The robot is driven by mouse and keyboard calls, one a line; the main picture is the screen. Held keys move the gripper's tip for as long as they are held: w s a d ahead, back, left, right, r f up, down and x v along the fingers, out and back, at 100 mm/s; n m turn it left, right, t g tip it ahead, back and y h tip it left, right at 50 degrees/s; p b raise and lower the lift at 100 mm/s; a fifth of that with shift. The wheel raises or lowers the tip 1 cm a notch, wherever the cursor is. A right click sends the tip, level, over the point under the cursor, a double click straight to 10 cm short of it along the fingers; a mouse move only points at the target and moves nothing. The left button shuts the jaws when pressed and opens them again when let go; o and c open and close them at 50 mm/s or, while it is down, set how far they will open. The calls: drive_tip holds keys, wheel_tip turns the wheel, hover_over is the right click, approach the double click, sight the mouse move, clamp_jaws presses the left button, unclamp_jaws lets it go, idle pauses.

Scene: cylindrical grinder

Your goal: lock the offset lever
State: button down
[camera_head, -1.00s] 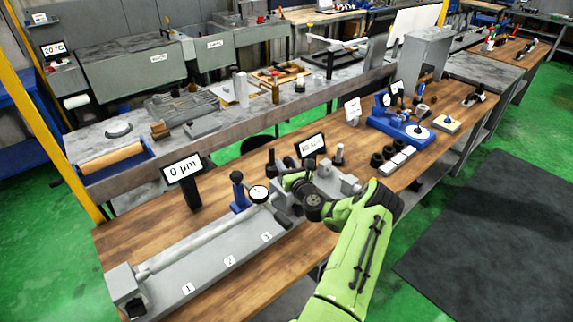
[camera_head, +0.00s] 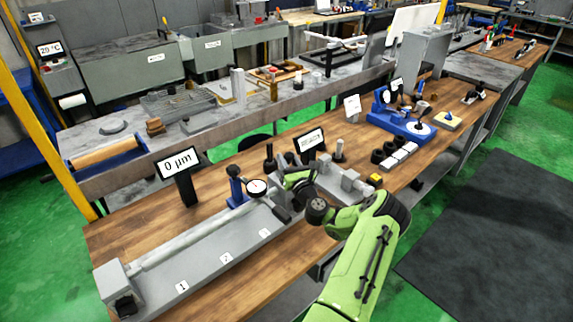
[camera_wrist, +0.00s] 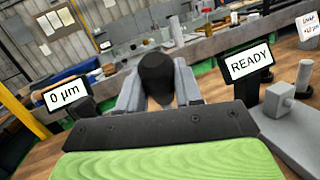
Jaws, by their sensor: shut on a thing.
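In the wrist view a black rounded knob (camera_wrist: 157,75), which looks like the offset lever's handle, sits between the two grey fingers of my gripper (camera_wrist: 158,84). The fingers press on it from both sides. The rest of the lever is hidden behind my gripper. In the head view my gripper (camera_head: 296,184) is at the right end of the long grey grinder bed (camera_head: 215,266), low over the grey headstock (camera_head: 328,180). The knob cannot be made out there. A display reading READY (camera_wrist: 249,63) stands to the right in the wrist view, also behind my gripper in the head view (camera_head: 310,141).
A 0 µm display (camera_head: 179,163) and a dial gauge (camera_head: 257,187) on a blue stand are left of my gripper. A yellow block (camera_head: 375,179), dark cylinders (camera_head: 384,156) and a blue instrument (camera_head: 402,122) lie to the right. The bench front right is clear.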

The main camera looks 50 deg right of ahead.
drive_tip(key=shift+f, duration=0.1)
drive_tip(key=c, duration=0.8)
unclamp_jaws()
drive_tip(key=shift+s, duration=0.1)
drive_tip(key=shift+c, duration=0.2)
drive_tip(key=b+v, duration=0.2)
drive_tip(key=v, duration=1.3)
drive_tip(key=shift+s+a, duration=0.25)
drive_tip(key=shift+a, duration=0.05)
